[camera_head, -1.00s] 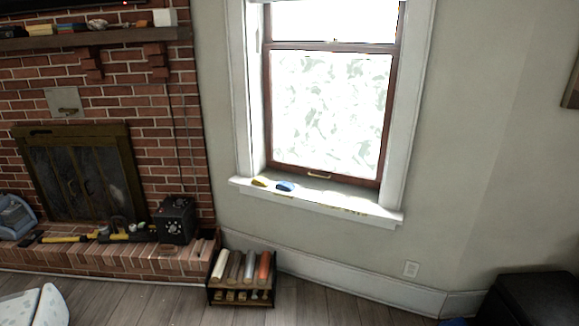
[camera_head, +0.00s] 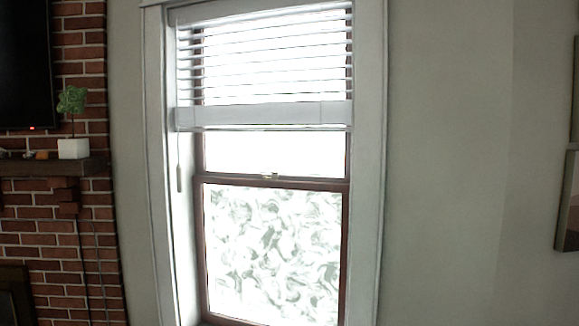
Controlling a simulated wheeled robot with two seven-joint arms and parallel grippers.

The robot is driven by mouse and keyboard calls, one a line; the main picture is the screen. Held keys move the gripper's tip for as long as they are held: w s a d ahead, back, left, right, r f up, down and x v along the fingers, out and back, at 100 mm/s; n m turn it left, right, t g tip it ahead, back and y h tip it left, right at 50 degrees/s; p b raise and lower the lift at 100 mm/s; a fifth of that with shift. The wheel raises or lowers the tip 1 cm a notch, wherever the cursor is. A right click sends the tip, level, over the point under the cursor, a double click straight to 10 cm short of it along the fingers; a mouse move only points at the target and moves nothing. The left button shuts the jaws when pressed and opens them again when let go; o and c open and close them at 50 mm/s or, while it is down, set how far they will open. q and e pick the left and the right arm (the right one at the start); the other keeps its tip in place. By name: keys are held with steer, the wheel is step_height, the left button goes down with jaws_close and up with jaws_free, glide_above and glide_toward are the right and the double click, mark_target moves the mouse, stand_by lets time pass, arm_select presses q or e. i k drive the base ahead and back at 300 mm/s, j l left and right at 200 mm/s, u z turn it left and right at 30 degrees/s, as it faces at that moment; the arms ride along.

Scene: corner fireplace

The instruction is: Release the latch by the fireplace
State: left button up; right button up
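A small latch (camera_head: 270,176) sits at the middle of the dark wooden meeting rail of the window (camera_head: 240,181). It is too small to tell whether it is locked or released. The window's lower pane is frosted with a swirl pattern, and its upper part is clear and bright. Only the dark upper corner of the fireplace (camera_head: 14,292) shows at the lower left. Neither of my grippers is in view.
White blinds (camera_head: 262,113) hang partly lowered over the upper window, with a cord at their left. A wooden mantel (camera_head: 50,168) with a potted plant (camera_head: 73,120) juts out at left. A dark screen (camera_head: 24,65) is above it. The floor is out of view.

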mark_target(274, 175)
steer(key=i+l, duration=0.1)
steer(key=z, duration=0.35)
steer(key=i+j+z, duration=0.2)
steer(key=z, duration=0.2)
steer(key=i+j+z, duration=0.2)
steer(key=z, duration=0.2)
steer(key=i+j+z, duration=0.15)
steer(key=j+z, duration=0.25)
steer(key=i+j+z, duration=0.1)
steer(key=j+z, duration=0.3)
steer(key=i+j+z, duration=0.1)
steer(key=j, duration=1.6)
steer(key=i+z, duration=0.05)
